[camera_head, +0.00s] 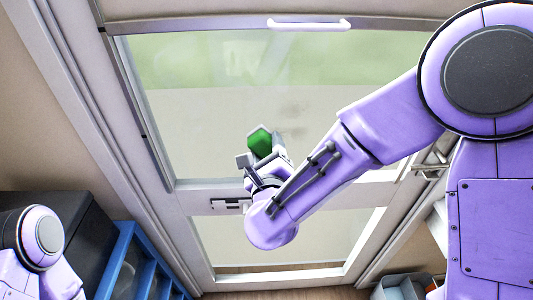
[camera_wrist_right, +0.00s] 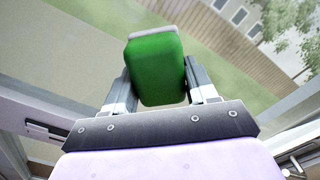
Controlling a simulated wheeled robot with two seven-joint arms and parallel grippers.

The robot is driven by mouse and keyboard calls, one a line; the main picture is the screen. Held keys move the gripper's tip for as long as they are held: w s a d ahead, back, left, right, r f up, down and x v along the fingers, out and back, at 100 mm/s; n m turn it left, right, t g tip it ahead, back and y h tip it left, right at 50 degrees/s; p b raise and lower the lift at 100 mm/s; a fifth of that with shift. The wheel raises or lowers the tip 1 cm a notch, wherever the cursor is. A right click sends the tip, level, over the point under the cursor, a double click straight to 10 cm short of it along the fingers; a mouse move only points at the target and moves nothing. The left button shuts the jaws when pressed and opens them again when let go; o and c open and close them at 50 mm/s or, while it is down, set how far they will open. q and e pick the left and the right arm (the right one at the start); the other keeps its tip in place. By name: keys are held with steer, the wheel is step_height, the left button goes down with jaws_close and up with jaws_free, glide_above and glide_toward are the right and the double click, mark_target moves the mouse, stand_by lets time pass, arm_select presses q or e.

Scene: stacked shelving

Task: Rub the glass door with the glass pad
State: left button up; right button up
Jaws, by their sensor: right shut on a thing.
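The glass door (camera_head: 200,110) fills the middle of the head view, with a large upper pane and a smaller lower pane in a white frame. My right gripper (camera_head: 262,155) is in front of the upper pane, near its lower edge. It is shut on the green glass pad (camera_head: 259,141). In the right wrist view the pad (camera_wrist_right: 157,68) sits between the two fingers (camera_wrist_right: 158,85), with a pale strip along its far end. I cannot tell whether the pad touches the glass. My left arm shows at the lower left; its gripper is out of view.
A white handle bar (camera_head: 309,24) crosses the top of the door. A latch (camera_head: 230,205) is on the middle rail. A blue shelf unit (camera_head: 140,262) and a dark box (camera_head: 75,235) stand at lower left. A grey bin (camera_head: 400,287) is at lower right.

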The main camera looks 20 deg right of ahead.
steer(key=shift+x, duration=0.95)
stand_by(0.5)
steer(key=shift+d, duration=0.1)
